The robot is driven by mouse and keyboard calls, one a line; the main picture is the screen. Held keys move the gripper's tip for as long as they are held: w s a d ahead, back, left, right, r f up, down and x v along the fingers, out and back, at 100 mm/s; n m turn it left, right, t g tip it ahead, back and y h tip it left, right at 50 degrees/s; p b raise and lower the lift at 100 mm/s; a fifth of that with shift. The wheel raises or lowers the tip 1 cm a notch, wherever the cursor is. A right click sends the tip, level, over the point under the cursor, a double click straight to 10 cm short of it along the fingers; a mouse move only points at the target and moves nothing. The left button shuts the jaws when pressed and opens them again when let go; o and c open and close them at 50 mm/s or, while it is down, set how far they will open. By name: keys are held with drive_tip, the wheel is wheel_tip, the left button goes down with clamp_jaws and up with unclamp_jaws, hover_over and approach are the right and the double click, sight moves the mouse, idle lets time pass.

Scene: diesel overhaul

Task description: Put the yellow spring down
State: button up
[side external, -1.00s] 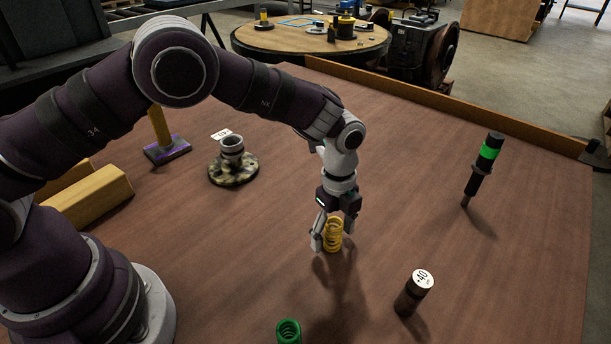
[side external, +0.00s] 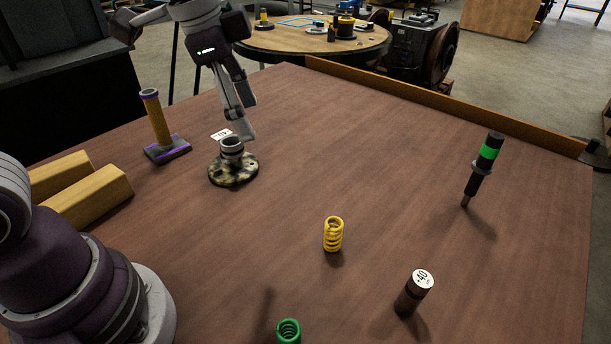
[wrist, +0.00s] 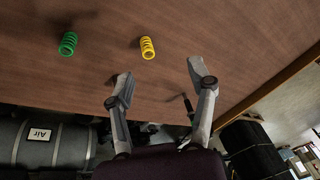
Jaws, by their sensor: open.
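The yellow spring (side external: 333,234) stands upright on the brown table, clear of anything else. It also shows in the wrist view (wrist: 148,48), ahead of and between my fingers but well away from them. My gripper (side external: 246,120) is raised at the back left of the table, above and near the mottled round base with a grey collar. In the wrist view my gripper (wrist: 160,82) has its two fingers spread wide with nothing between them.
A green spring (side external: 288,331) stands at the front edge. A dark cylinder with a white labelled top (side external: 415,292) and a black-green tool (side external: 484,168) stand to the right. The mottled base (side external: 233,170), a yellow post (side external: 157,120) and yellow blocks (side external: 88,198) are left.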

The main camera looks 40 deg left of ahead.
drive_tip(key=s+a+f+n+t, duration=0.1)
drive_tip(key=s+a+n+t, duration=0.1)
drive_tip(key=s+a+n, duration=0.2)
drive_tip(key=shift+s+a+f+n+y, duration=0.2)
drive_tip(key=shift+s+n+y, duration=0.2)
drive_tip(key=shift+s+n, duration=1.7)
drive_tip(key=shift+w+n, duration=0.3)
drive_tip(key=shift+w, duration=0.05)
